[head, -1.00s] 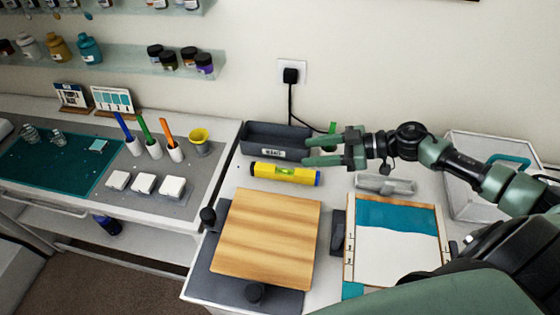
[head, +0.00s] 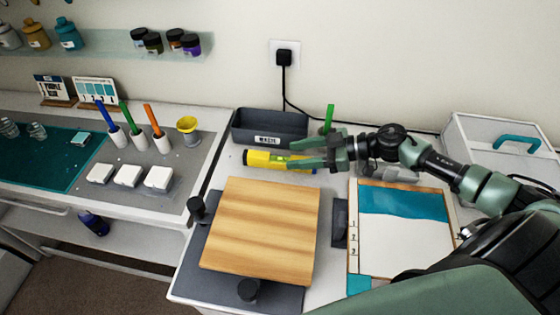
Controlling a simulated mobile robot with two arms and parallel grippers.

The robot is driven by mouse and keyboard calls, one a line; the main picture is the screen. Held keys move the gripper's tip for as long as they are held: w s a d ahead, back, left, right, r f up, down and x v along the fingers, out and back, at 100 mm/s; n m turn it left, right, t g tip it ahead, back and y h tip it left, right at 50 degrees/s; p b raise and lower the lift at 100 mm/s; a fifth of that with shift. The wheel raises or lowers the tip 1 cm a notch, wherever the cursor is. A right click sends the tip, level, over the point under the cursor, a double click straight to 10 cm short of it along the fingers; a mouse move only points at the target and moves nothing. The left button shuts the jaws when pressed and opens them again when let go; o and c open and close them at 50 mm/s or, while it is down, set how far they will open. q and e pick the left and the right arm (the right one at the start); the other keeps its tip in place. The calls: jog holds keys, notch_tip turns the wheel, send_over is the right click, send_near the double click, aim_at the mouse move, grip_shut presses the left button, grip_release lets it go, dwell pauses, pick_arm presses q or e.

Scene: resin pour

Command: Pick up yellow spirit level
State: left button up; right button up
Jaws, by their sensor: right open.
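The yellow spirit level (head: 262,158) lies on the white table, in front of the grey waste bin and behind the wooden board. Its yellow left end shows; the right part is partly hidden by my right gripper (head: 293,154). My right gripper comes in from the right, with its fingers pointing left, open, over the right half of the level. I cannot tell whether the fingers touch it. My left gripper is not in view.
The grey bin (head: 268,128) stands just behind the level. A wooden board (head: 262,230) on a dark base lies in front. A teal-and-white panel in a wooden frame (head: 402,230) lies to the right. A clear box (head: 490,145) with a teal handle stands at the back right.

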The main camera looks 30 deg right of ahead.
aim_at(281, 157)
jog(key=p+x, duration=0.1)
jog(key=x, duration=0.3)
jog(key=shift+w+a+r, duration=0.1)
jog(key=shift+a, duration=0.25)
jog(key=shift+w+a+f, duration=0.2)
jog(key=shift+a+f, duration=0.05)
jog(key=shift+c, duration=0.3)
grip_shut()
